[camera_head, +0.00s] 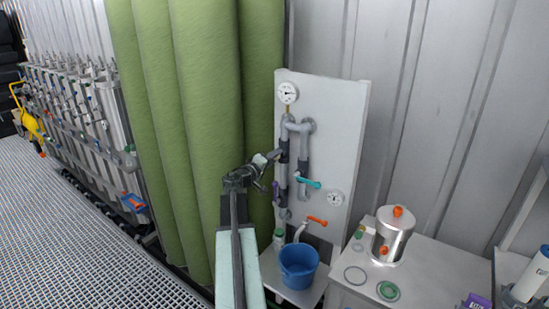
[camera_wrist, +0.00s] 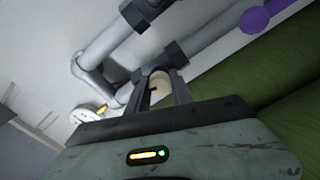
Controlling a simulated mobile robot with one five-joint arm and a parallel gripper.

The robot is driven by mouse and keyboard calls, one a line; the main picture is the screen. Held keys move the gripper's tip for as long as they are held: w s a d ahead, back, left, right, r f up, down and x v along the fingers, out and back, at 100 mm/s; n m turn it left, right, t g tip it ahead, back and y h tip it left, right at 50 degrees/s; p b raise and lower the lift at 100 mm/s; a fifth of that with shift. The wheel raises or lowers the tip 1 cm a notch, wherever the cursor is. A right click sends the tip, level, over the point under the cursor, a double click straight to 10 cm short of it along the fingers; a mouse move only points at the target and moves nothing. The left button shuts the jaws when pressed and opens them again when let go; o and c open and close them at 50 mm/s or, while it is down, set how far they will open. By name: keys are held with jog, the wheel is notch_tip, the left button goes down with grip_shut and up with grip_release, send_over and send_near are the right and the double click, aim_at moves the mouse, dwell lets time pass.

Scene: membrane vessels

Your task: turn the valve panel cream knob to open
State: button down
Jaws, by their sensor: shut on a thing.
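The valve panel (camera_head: 345,115) is a pale upright board carrying grey pipes, in the middle of the head view. My gripper (camera_head: 271,157) is at the left pipe, in front of the green columns. In the wrist view, the cream knob (camera_wrist: 157,84) sits between the fingers of my gripper (camera_wrist: 158,88), which are shut on it. The knob is beside a grey pipe with dark collars (camera_wrist: 175,54). Much of the knob is hidden by the fingers, and its turn angle cannot be told. In the head view I cannot make it out clearly.
The panel also has a teal handle (camera_head: 308,182), an orange handle (camera_head: 317,221), a purple handle (camera_head: 276,193) and two gauges, one at the top (camera_head: 288,92). A blue bucket (camera_head: 298,269) stands below. A table (camera_head: 430,275) with a metal pot (camera_head: 393,235) is at right.

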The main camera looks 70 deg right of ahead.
jog(key=n, duration=0.5)
jog(key=shift+f+n, duration=0.1)
jog(key=shift+n, duration=0.2)
jog(key=n, duration=0.9)
jog(key=shift+s+f+n, duration=0.1)
jog(key=shift+n, duration=2.8)
jog(key=c, duration=1.1)
grip_release()
